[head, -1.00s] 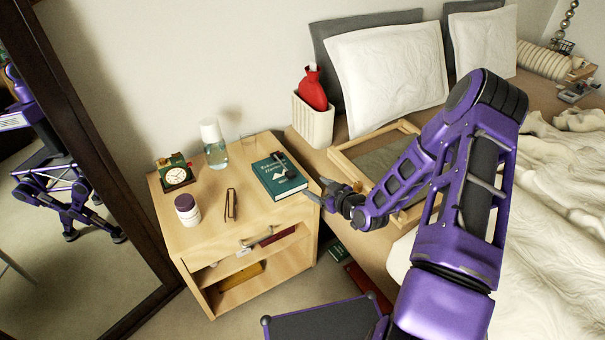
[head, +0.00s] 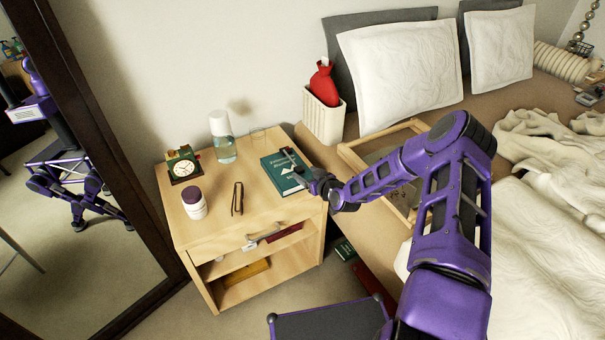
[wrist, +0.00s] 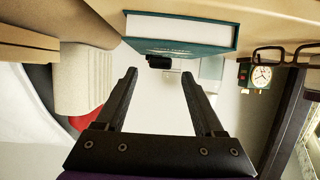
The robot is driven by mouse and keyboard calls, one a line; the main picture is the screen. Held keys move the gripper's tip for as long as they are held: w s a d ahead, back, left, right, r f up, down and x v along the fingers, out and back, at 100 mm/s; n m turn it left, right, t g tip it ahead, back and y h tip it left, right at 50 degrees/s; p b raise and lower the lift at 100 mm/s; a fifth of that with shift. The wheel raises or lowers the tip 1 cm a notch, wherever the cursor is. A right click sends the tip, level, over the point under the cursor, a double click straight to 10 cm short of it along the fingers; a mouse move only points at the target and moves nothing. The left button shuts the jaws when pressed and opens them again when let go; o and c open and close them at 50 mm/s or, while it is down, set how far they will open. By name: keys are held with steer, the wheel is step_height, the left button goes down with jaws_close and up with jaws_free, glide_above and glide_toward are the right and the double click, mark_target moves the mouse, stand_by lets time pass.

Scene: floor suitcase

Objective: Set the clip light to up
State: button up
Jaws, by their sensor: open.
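The clip light (wrist: 160,62) is a small black piece at the edge of the green book, in the wrist view; its angle is hard to tell. The green book (head: 281,177) lies flat on the nightstand's right side; it shows upside down at the top of the wrist view (wrist: 180,38). My gripper (head: 300,168) is at the book's right edge in the head view and partly hides the light. In the wrist view my gripper (wrist: 159,76) is open, its two fingers apart, with the light beyond and between the tips and nothing held.
The nightstand (head: 215,228) also holds a clock (head: 184,168), a pill jar (head: 194,204), a bottle (head: 223,140) and folded glasses (head: 237,198). A white bin with a red hot-water bottle (head: 322,84) stands behind. A wooden tray (head: 352,160) lies on the bed, under my arm.

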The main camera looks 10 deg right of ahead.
mark_target(300, 170)
steer(key=shift+x, duration=1.55)
jaws_close()
